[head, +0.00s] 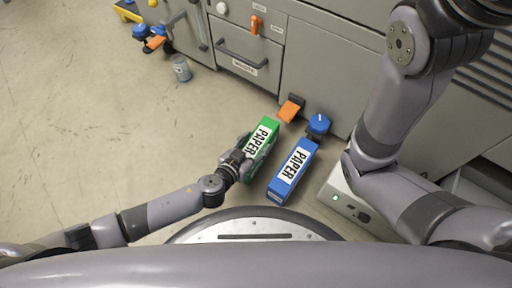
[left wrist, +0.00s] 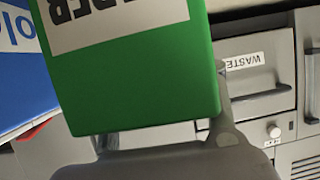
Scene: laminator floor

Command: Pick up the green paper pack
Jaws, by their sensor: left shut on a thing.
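The green paper pack (head: 265,134) lies on the floor area near the machine in the head view, with a white PAPER label on it. My left gripper (head: 240,160) is at its near left end, shut on the pack. In the left wrist view the green pack (left wrist: 145,80) fills the upper middle, between the fingers of the left gripper (left wrist: 160,140). I cannot tell whether the pack touches the floor. My right arm is at the right of the head view; its gripper is not in view.
A blue paper pack (head: 293,172) lies close to the right of the green one. A white box (head: 345,203) is at right. A can (head: 181,68) stands on open floor at left.

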